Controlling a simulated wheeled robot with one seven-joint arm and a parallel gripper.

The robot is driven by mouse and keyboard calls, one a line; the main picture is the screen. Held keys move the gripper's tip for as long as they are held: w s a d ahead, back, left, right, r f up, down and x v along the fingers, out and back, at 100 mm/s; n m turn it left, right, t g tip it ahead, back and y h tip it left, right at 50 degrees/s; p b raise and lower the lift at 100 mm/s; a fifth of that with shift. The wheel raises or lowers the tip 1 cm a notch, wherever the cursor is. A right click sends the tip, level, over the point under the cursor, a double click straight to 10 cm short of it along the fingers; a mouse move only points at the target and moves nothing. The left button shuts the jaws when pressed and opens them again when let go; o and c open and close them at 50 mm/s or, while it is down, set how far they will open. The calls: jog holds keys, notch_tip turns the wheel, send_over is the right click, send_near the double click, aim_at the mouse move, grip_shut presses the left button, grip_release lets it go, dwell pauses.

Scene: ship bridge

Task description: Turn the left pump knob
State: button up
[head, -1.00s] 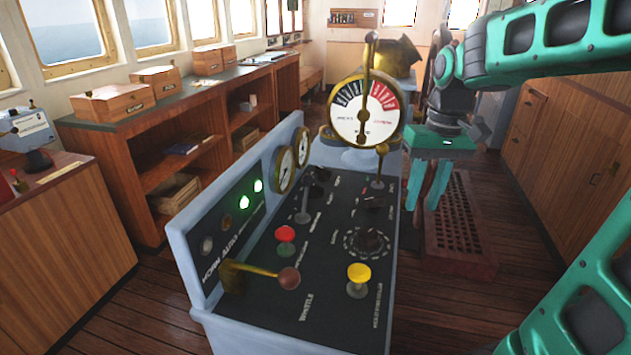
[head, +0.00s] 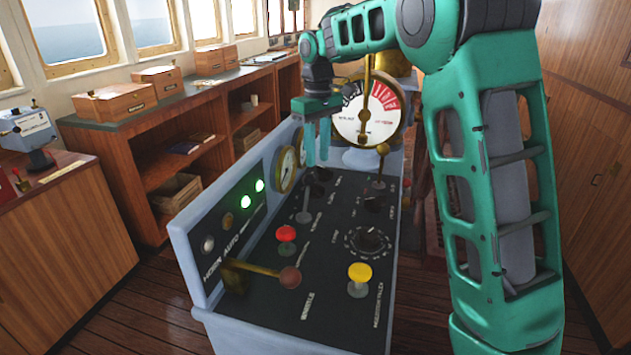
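The control console (head: 270,265) has a dark sloping panel with several knobs and levers. A black knob (head: 320,174) sits at the far left of the panel, near the round gauges; it looks like the left pump knob, though its label is too small to read. My gripper (head: 317,160) points down just above the far left knob. Its two teal fingers are apart with nothing seen between them. I cannot tell whether the fingertips touch or straddle the knob.
A grey-based lever (head: 304,208), a red button (head: 286,233), a yellow button (head: 360,273) and a brass whistle lever (head: 260,271) stand up from the panel. The round telegraph dial (head: 365,112) rises behind, close to my arm. Gauges (head: 284,168) line the console's left wall.

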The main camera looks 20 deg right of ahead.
aim_at(317, 185)
notch_tip(317, 185, down, 8)
jog(key=shift+f, duration=0.1)
jog(key=shift+c, duration=0.6)
grip_shut()
